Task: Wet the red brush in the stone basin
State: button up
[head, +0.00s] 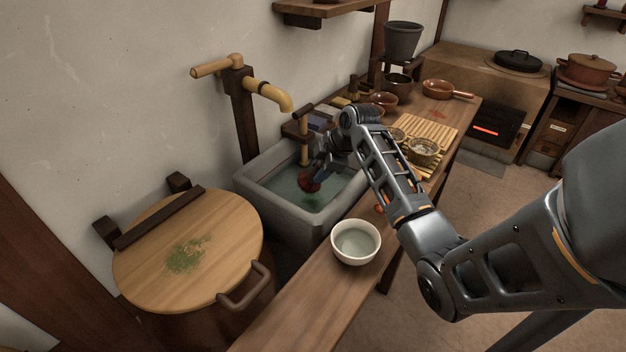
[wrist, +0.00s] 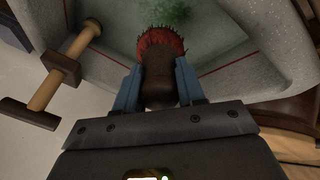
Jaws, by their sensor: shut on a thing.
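The stone basin (head: 257,190) is grey and holds greenish water with a darker green patch in it. My gripper (head: 322,172) is over the basin and shut on the red brush (head: 310,183). In the wrist view my gripper (wrist: 158,92) grips the brush's dark brown handle between two blue fingers. The brush's red bristles (wrist: 159,42) point away from the gripper toward the water and the green patch. In the head view the bristles are low, at or close to the water surface; I cannot tell how deep they are. The basin's speckled rim also shows in the wrist view (wrist: 270,50).
A yellow spout (head: 270,94) on a wooden post and a wooden upright (head: 304,140) stand at the basin's back. A white bowl (head: 356,242) sits on the counter in front. A round wooden lid (head: 190,245) is at left. A bamboo mat (head: 432,134) with small bowls lies beyond my arm.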

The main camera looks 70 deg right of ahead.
jog(key=shift+r+p, duration=3.2)
jog(key=shift+r, duration=1.95)
notch_tip(320, 180, up, 4)
